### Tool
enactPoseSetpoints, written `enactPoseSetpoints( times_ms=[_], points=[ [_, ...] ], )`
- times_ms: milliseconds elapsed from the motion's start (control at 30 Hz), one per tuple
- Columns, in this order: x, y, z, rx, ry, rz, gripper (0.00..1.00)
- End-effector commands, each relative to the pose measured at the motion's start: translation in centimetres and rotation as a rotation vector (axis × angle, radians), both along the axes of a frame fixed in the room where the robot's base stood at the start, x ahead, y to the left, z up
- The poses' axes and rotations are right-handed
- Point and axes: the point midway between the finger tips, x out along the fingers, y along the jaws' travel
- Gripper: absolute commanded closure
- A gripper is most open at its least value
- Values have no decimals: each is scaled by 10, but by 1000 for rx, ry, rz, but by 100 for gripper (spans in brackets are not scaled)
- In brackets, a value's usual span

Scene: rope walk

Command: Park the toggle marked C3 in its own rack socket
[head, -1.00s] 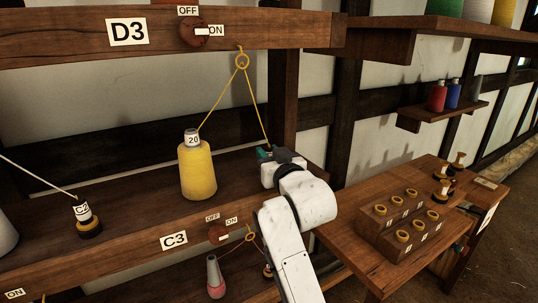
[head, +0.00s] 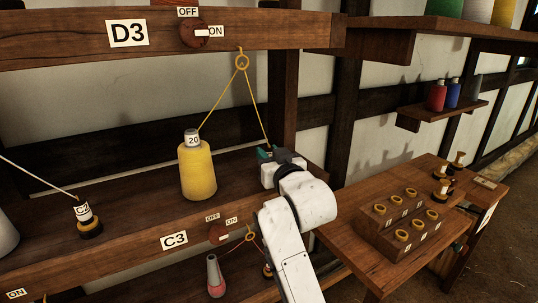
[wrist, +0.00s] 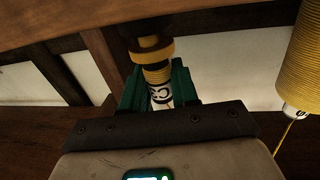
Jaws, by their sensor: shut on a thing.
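My gripper (head: 264,153) is at the right end of the shelf, its green fingers shut on a toggle. In the wrist view the toggle (wrist: 158,72) has a dark body, a yellow band and a white tag partly covered by the fingers; the tag seems to begin with C. In the head view my gripper mostly hides it. A yellow thread (head: 256,105) runs from the toggle up to a ring (head: 242,62) and down to the yellow spool (head: 197,170) marked 20. The rack (head: 385,236) stands on the bench at right, with several yellow-ringed sockets; their small labels are unreadable.
Another toggle (head: 88,222) with a C tag stands on the shelf at left. Several dark toggles stand behind the rack. A post (head: 283,100) rises behind my gripper.

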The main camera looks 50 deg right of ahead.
Motion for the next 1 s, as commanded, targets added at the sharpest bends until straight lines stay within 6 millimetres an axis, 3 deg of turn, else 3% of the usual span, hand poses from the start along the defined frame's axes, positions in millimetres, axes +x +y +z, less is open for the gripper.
enactPoseSetpoints(
  times_ms=[767,800,900,1000],
  points=[
    [0,0,-12,0,0,0,100],
    [0,0,-11,0,-1,0,68],
    [0,0,-11,0,0,0,60],
    [0,0,-11,0,0,0,60]
  ],
)
